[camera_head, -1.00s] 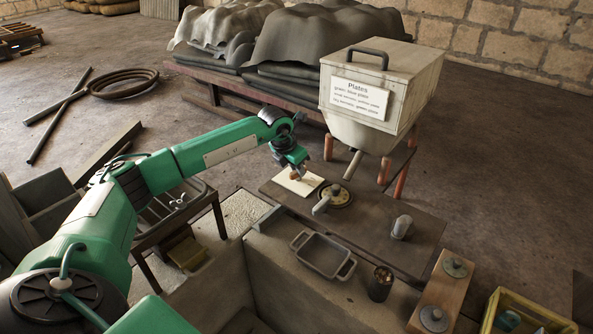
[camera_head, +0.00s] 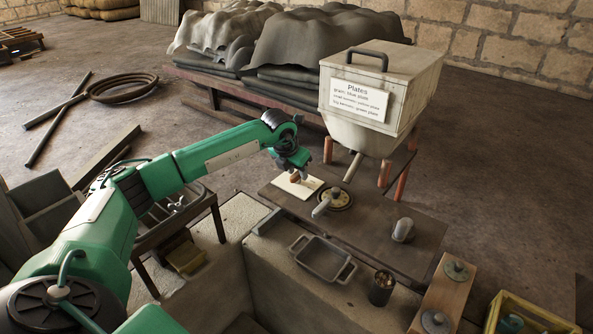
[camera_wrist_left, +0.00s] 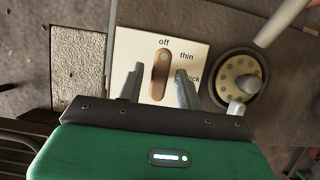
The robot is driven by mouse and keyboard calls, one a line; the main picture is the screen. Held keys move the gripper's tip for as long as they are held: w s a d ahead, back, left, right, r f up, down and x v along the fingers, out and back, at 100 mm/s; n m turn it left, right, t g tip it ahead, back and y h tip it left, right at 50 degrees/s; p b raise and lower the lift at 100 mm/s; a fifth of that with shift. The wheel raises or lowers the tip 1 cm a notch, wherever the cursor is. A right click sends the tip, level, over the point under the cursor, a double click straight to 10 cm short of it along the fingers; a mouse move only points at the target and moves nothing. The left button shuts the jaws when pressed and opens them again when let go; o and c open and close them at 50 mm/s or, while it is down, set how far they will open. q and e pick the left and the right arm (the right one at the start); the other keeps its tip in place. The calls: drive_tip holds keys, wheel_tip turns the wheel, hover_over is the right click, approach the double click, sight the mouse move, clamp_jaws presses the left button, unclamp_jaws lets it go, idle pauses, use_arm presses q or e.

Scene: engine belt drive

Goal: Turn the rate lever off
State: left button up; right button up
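The rate lever (camera_wrist_left: 161,72) is a brown wooden handle on a cream plate (camera_wrist_left: 143,48) marked "off", "thin" and a partly hidden word ending "ick". In the left wrist view its far end points up at "off". The plate also shows in the head view (camera_head: 308,184) on the dark bench top. My left gripper (camera_wrist_left: 158,76) is open, with one grey finger on each side of the lever and visible gaps between. In the head view my left gripper (camera_head: 297,168) hangs just over the plate. My right gripper is out of view.
A round disc fitting with a short handle (camera_head: 339,197) sits right of the plate, under the spout of the "Plates" hopper (camera_head: 390,80). An empty metal tray (camera_head: 322,256), a grey lump (camera_head: 403,229) and a dark cup (camera_head: 381,288) stand nearer.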

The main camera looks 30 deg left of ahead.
use_arm(q)
drive_tip(key=shift+r, duration=0.1)
drive_tip(key=shift+s+r, duration=0.1)
drive_tip(key=shift+r, duration=0.15)
drive_tip(key=b+v, duration=0.3)
drive_tip(key=v, duration=1)
